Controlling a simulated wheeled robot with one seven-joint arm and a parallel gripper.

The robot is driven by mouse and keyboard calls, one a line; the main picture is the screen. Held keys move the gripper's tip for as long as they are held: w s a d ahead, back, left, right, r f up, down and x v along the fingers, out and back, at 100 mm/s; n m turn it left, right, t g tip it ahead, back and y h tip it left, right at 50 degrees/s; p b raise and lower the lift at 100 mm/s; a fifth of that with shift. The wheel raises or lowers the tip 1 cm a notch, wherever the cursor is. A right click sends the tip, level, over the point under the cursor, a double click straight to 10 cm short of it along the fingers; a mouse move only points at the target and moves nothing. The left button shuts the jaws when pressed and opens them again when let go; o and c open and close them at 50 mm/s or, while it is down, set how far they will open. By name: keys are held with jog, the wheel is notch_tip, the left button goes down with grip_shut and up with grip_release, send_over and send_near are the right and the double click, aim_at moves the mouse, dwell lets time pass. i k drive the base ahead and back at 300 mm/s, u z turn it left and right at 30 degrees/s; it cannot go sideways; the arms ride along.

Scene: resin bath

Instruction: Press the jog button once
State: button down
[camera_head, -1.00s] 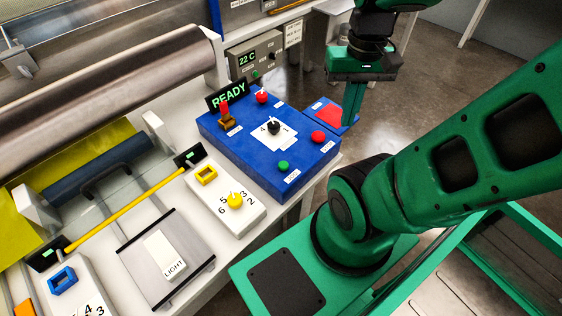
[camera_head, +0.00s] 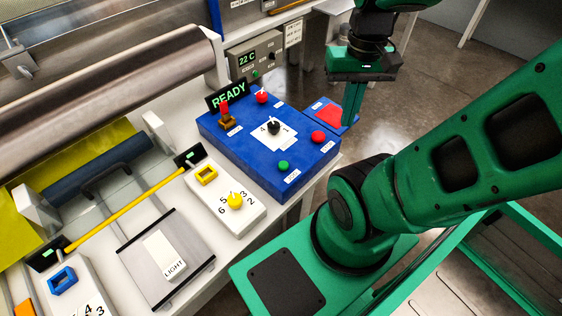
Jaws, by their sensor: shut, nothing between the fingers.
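A blue control box (camera_head: 228,151) sits on the bench in the middle of the head view. A small green button (camera_head: 283,165) is on its top near the front edge. A larger red button (camera_head: 319,137) is at its right corner. Both have small white labels that I cannot read, so I cannot tell which is the jog button. My gripper (camera_head: 350,124) is shut and empty, pointing down at the right of the box, in front of a blue panel with a red pad (camera_head: 328,113). The gap between its tips and the surface behind is hard to judge.
The box also carries a black dial (camera_head: 273,127), a red knob (camera_head: 262,97), a red-topped lever (camera_head: 226,113) and a lit READY sign (camera_head: 228,95). A metal roller (camera_head: 100,80) lies behind.

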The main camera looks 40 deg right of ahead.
aim_at(283, 166)
jog(key=z, duration=1.3)
jog(key=k, duration=1.5)
jog(key=u, duration=1.5)
jog(key=i, duration=1)
jog(key=u, duration=0.05)
